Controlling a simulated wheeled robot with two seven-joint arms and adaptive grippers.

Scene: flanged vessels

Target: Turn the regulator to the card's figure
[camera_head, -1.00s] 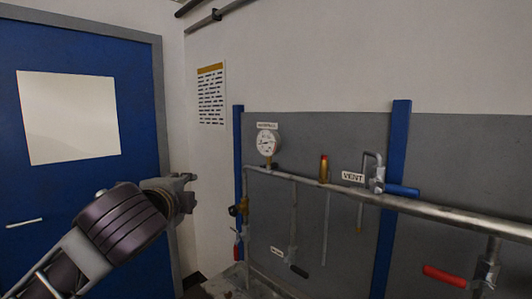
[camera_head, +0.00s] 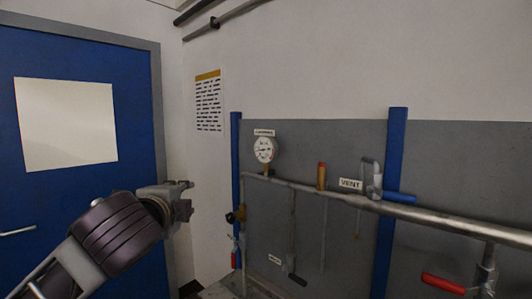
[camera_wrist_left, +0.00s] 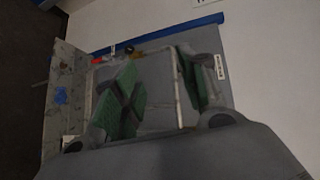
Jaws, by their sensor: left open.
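A small brass and dark fitting (camera_head: 236,215), which may be the regulator, sits low on the left vertical pipe of the panel. A round white gauge (camera_head: 265,150) stands above the pipe, with a small label over it; its reading is too small to tell. A printed card (camera_head: 209,102) with a yellow top band hangs on the wall; its text is unreadable. My left gripper (camera_head: 184,199) is open and empty, left of the fitting and apart from it in the picture. Its green-padded fingers (camera_wrist_left: 160,85) show spread in the wrist view. My right gripper is out of view.
A long pipe (camera_head: 440,218) crosses the grey panel (camera_head: 310,140). It carries a blue-handled vent valve (camera_head: 400,197), a red-topped brass fitting (camera_head: 321,176) and a red lever (camera_head: 443,283). A red item (camera_head: 234,257) hangs below the fitting. A blue door (camera_head: 60,200) stands at left.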

